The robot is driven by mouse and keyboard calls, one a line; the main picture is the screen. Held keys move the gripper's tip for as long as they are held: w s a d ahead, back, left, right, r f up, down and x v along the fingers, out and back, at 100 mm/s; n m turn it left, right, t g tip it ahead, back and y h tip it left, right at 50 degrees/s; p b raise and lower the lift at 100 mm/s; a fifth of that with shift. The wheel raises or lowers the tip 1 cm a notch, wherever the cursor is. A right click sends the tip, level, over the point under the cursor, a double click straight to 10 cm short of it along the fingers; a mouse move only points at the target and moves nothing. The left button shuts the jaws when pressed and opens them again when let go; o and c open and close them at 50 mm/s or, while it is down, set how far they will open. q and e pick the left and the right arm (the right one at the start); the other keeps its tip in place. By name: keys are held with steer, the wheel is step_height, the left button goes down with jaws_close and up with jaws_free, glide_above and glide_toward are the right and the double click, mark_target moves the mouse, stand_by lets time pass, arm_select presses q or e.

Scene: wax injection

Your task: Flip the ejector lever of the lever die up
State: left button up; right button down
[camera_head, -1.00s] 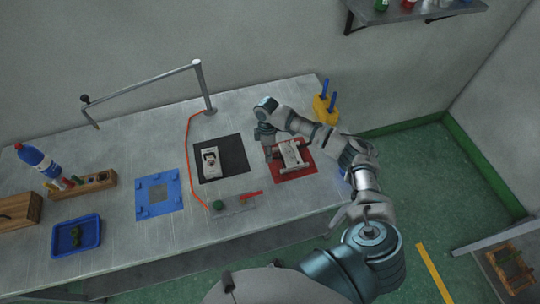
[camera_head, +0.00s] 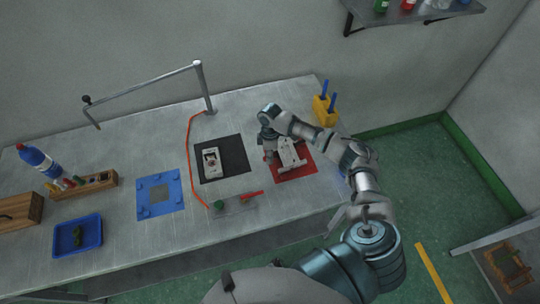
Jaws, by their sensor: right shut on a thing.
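A pale grey die (camera_head: 291,155) lies on a red mat (camera_head: 293,175) at the right of the table; I take it for the lever die. My right gripper (camera_head: 269,155) points down at the die's left edge. It is shut on a small part there, most likely the ejector lever, which the fingers mostly hide. The lever's exact angle cannot be made out. My left gripper is not in view.
A second device (camera_head: 211,163) lies on a black mat (camera_head: 236,157) just left of the gripper. A yellow holder (camera_head: 326,116) with blue handles stands behind the die. A red-handled tool (camera_head: 251,195) and green knob (camera_head: 219,204) are in front.

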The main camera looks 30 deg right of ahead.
steer(key=shift+a+r+y+p, duration=0.25)
steer(key=shift+r+y+p, duration=0.15)
steer(key=shift+r+p, duration=0.1)
steer(key=shift+d+p, duration=0.1)
steer(key=shift+p, duration=0.2)
steer(key=shift+d+y, duration=0.15)
steer(key=shift+y, duration=0.25)
steer(key=shift+d+f, duration=0.15)
steer(key=shift+d, duration=0.1)
steer(key=c, duration=1)
jaws_free()
steer(key=shift+a, duration=0.2)
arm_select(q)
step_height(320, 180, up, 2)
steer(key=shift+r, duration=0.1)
arm_select(e)
steer(key=v, duration=1.2)
steer(key=shift+s+a, duration=0.1)
steer(key=shift+a, duration=0.1)
